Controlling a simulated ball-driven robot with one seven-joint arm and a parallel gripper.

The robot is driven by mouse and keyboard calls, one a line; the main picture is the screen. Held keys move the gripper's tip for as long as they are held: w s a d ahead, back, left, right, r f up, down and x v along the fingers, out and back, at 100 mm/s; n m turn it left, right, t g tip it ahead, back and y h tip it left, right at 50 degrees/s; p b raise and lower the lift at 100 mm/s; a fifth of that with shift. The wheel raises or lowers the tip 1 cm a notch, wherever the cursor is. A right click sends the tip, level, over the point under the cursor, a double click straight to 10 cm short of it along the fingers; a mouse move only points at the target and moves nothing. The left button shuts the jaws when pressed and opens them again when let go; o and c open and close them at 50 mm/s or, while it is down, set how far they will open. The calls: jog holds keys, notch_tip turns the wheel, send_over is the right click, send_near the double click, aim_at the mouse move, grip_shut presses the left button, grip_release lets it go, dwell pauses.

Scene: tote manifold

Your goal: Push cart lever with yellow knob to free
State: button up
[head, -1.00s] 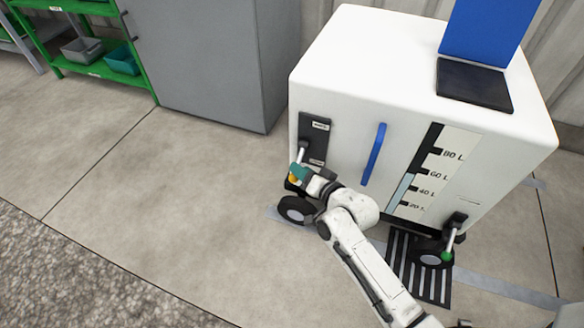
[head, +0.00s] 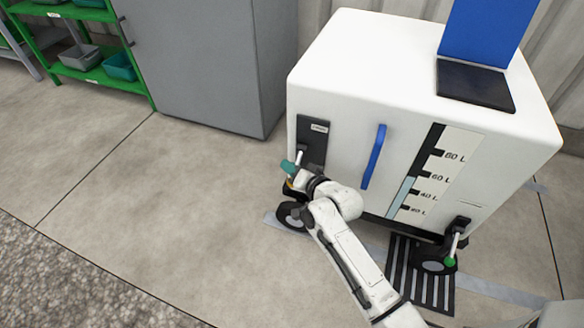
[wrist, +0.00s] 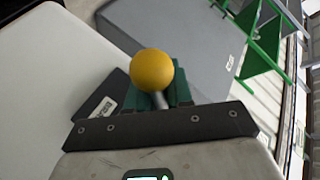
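The white cart (head: 345,135) stands ahead with a black lever plate (head: 311,136) at its front left. A pale lever (head: 301,156) comes out of this plate. Its yellow knob (wrist: 152,70) is large in the wrist view, in front of my green fingers. In the head view only a sliver of yellow shows below the fingers. My gripper (head: 289,167) is at the lever's end, with the green fingers (wrist: 182,94) right by the rod and knob. The knob hides much of the fingers, so their gap and grip are unclear.
A second lever with a green knob (head: 450,262) is at the cart's front right. A blue handle (head: 374,156) and level gauge (head: 428,172) are on the front. A grey cabinet (head: 205,65) and green shelf (head: 100,80) stand left. Floor at left is clear.

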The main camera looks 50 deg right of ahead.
grip_shut()
notch_tip(320, 180, up, 7)
jog(key=m+g+y+p, duration=0.4)
jog(key=m+y+p, duration=0.3)
jog(key=p, duration=1.3)
jog(key=shift+s+a+g+y+p, duration=0.25)
jog(key=shift+a+y+p, duration=0.2)
jog(key=shift+y, duration=0.25)
jog(key=shift+w+m, duration=0.1)
jog(key=shift+m, duration=0.2)
jog(key=o, duration=0.5)
grip_release()
